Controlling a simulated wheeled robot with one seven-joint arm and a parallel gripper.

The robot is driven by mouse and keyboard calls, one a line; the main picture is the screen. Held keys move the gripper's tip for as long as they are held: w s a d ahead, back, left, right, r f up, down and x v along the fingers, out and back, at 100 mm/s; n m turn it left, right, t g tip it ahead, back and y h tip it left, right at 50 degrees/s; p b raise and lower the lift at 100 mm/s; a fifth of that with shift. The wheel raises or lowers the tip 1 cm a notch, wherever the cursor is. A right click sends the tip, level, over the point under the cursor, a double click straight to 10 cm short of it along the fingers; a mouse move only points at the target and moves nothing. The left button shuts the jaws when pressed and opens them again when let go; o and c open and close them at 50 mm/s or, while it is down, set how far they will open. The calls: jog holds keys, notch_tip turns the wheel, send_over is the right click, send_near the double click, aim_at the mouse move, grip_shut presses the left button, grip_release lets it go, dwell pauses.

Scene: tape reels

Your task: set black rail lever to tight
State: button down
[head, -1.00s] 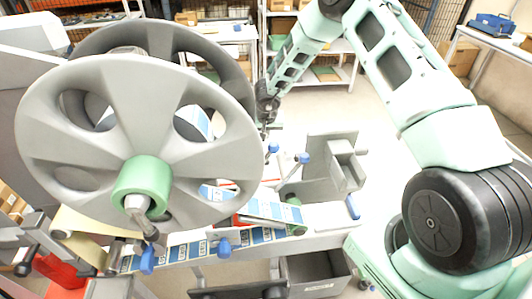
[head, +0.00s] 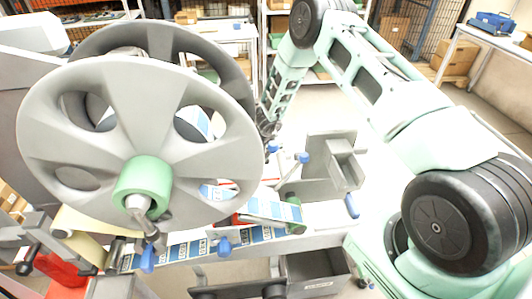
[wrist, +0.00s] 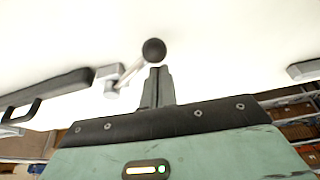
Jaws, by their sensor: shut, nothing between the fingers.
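In the wrist view a lever with a round black knob (wrist: 153,50) and a light metal shaft rises to the right from a grey clamp block (wrist: 108,80). The block sits at the end of a dark rail (wrist: 50,88) on the left. My gripper (wrist: 160,72) is shut and empty, its fingertips just below the knob in the picture. I cannot tell whether they touch it. In the head view my arm reaches down behind the large grey reel (head: 90,110), and my gripper is mostly hidden there. I cannot make out this lever in the head view.
Blue-handled levers (head: 224,246) line the machine front, with a printed label strip (head: 262,235) running behind them. A grey bracket (head: 325,180) stands right of the reels. An open grey bin (head: 318,275) is below. Shelving and tables stand behind.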

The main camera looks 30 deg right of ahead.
jog(key=shift+s, duration=0.1)
dwell(0.4)
jog(key=shift+s+n, duration=0.2)
jog(key=shift+n, duration=0.1)
